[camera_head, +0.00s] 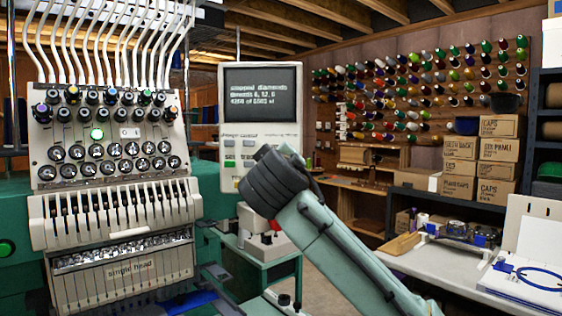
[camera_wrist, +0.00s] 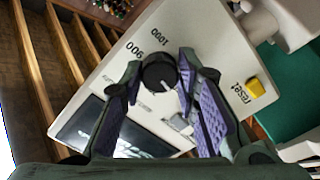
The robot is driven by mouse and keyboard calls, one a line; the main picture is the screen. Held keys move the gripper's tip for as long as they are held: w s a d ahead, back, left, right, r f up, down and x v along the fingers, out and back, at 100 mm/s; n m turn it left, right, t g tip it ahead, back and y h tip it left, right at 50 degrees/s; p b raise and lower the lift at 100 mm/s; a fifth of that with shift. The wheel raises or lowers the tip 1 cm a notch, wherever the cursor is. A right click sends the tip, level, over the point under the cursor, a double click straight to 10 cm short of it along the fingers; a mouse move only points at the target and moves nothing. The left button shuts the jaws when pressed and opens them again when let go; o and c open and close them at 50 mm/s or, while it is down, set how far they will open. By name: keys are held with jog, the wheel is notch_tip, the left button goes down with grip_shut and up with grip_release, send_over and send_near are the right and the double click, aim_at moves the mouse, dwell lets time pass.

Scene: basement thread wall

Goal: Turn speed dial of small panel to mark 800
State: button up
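The small panel (camera_head: 261,80) is a pale box with a dark text screen, standing right of the embroidery machine in the head view. In the wrist view, its pale face (camera_wrist: 205,55) shows tilted, with marks 900 and 1000 legible. The black round speed dial (camera_wrist: 159,73) has a white pointer line. The mark it points at is unclear. My gripper (camera_wrist: 159,68) is open, with one finger on each side of the dial. I cannot tell whether either finger touches it. In the head view, my dark wrist covers the panel's lower right, hiding the dial and fingers.
A yellow reset button (camera_wrist: 255,88) is on the panel right of my fingers, and the screen (camera_wrist: 85,128) is at lower left. The embroidery machine (camera_head: 115,220) stands close on the left. A white table (camera_head: 455,270) and stacked boxes (camera_head: 478,155) are at right.

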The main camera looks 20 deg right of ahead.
grip_shut()
jog(key=m+b, duration=0.2)
jog(key=m, duration=1.9)
jog(key=shift+a, duration=0.1)
dwell(0.3)
jog(key=shift+m, duration=0.3)
dwell(0.3)
jog(key=o, duration=0.6)
grip_release()
